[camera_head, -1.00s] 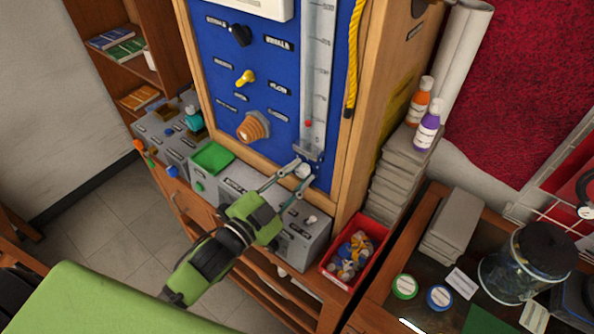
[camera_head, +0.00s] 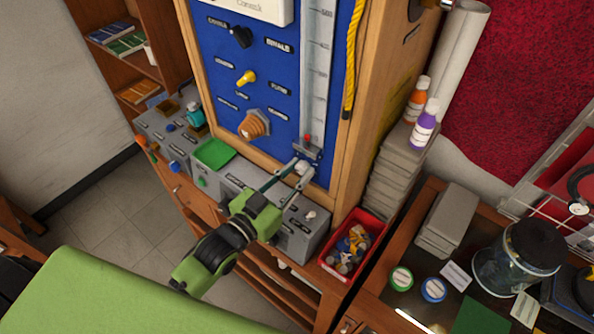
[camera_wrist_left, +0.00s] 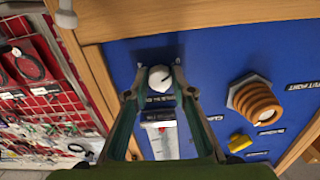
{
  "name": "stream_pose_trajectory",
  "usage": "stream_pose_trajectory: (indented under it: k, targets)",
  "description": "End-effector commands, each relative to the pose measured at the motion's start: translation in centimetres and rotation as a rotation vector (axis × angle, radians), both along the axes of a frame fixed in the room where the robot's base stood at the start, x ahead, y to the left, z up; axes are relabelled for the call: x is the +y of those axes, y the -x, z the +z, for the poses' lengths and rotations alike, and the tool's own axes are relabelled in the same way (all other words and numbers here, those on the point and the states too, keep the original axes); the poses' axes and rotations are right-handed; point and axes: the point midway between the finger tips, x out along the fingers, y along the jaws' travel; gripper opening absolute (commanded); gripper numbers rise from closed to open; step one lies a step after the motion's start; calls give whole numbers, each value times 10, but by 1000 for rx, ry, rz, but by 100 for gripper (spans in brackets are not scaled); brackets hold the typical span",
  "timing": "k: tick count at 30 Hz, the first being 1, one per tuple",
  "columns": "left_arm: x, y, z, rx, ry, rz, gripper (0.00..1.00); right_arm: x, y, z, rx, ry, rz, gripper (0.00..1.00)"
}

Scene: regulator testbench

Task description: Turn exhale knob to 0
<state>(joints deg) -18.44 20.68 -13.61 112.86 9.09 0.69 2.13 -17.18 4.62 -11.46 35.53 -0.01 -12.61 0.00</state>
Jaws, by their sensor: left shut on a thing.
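A white knob (camera_head: 301,167) sits at the foot of the clear, graduated tube (camera_head: 316,70) on the blue panel. In the wrist view the white knob (camera_wrist_left: 159,78) has a dark mark and lies between my fingers. My left gripper (camera_head: 301,171) is shut on this knob; its fingertips show on either side in the wrist view (camera_wrist_left: 156,84). A small red ball (camera_head: 307,138) is low in the tube, just above its base. The panel labels are too blurred to confirm which one says exhale. My right gripper is not in view.
The panel also bears a black knob (camera_head: 241,37), a yellow knob (camera_head: 246,78) and an orange ribbed fitting (camera_head: 254,124). Grey boxes (camera_head: 298,222) stand below. A red bin (camera_head: 352,246) of small parts is to the right, near stacked grey blocks (camera_head: 394,176).

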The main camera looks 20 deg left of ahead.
Motion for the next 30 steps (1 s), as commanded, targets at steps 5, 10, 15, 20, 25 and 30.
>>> stream_pose_trajectory:
  k: [5,10,15,20,25,30]
  targets:
    - [0,0,-1,6,8,0,2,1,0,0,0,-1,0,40]
    - [0,0,-1,6,8,0,2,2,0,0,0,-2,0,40]
    - [0,0,-1,6,7,0,40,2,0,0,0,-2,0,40]
    - [0,0,-1,5,7,0,40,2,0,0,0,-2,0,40]
    - [0,1,-1,4,6,0,40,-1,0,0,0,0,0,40]
    - [6,15,-2,7,5,0,40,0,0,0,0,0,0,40]
